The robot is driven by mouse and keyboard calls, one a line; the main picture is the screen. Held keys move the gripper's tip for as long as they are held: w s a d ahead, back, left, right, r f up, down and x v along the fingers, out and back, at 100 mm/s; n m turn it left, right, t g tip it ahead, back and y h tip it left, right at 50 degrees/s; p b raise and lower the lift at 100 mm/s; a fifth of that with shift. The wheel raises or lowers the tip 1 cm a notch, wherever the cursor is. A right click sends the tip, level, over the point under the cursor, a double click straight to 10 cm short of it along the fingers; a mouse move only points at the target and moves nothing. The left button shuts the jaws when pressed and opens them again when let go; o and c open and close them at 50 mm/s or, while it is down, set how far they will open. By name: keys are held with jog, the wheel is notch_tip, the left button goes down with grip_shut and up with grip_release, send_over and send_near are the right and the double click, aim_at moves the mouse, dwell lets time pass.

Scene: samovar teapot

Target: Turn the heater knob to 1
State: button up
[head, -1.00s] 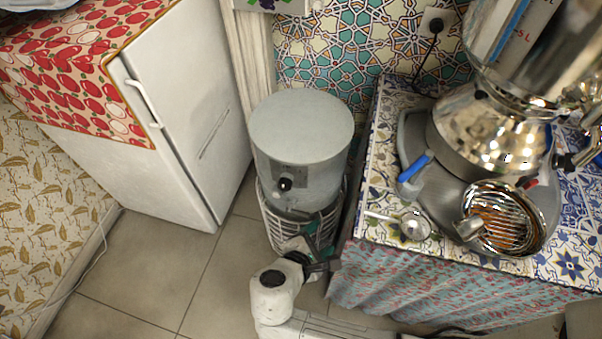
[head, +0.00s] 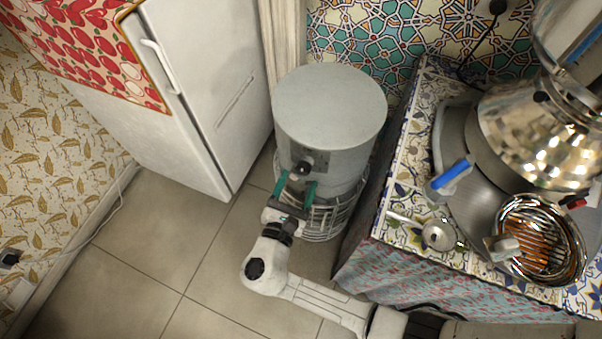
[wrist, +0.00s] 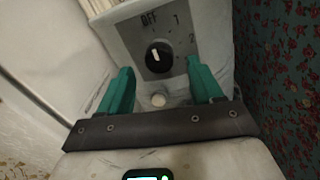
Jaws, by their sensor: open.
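The black heater knob (head: 304,167) is on the front of the grey cylindrical heater (head: 330,107). In the wrist view, the knob (wrist: 159,57) sits on a grey panel marked OFF, 1 and 2. Its white mark points up, roughly at OFF. My gripper (head: 296,186) is open, just in front of and below the knob in the head view. In the wrist view, its two green fingers (wrist: 158,76) stand left and right of the knob, with gaps on both sides and nothing held. Contact with the panel cannot be told.
A round pale button (wrist: 158,100) is below the knob. A wire basket (head: 325,222) surrounds the heater's lower part. A white fridge (head: 205,75) stands left. A tiled table (head: 407,180) with a samovar (head: 525,130) stands close on the right. Tiled floor (head: 150,240) is clear at front left.

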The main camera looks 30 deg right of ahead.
aim_at(304, 168)
jog(key=shift+x, duration=1.45)
jog(key=c, duration=1.1)
